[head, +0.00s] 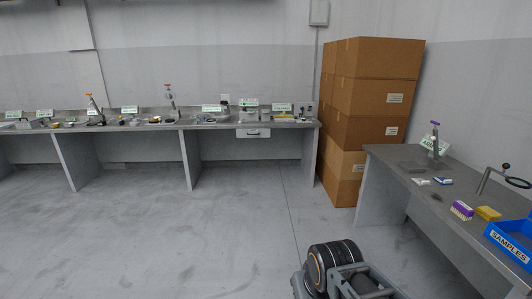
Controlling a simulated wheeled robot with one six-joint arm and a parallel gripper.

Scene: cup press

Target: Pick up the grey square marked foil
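I cannot make out any grey square with a readable foil mark. A flat grey patch (411,167) lies on the right bench (388,178), near its back left, but it is too small to tell what it is. Several small items on the long back bench (180,126) are too small to identify. Part of my own arm shows at the bottom centre, over the floor. My gripper is outside the picture, so its state does not show.
The right bench carries a purple-topped device (436,138), a purple-and-white block (461,209), a yellow block (488,213), a blue SAMPLES bin (512,243) and a black-ringed stand (490,178). Stacked cardboard boxes (375,95) stand between the benches. The middle floor is clear.

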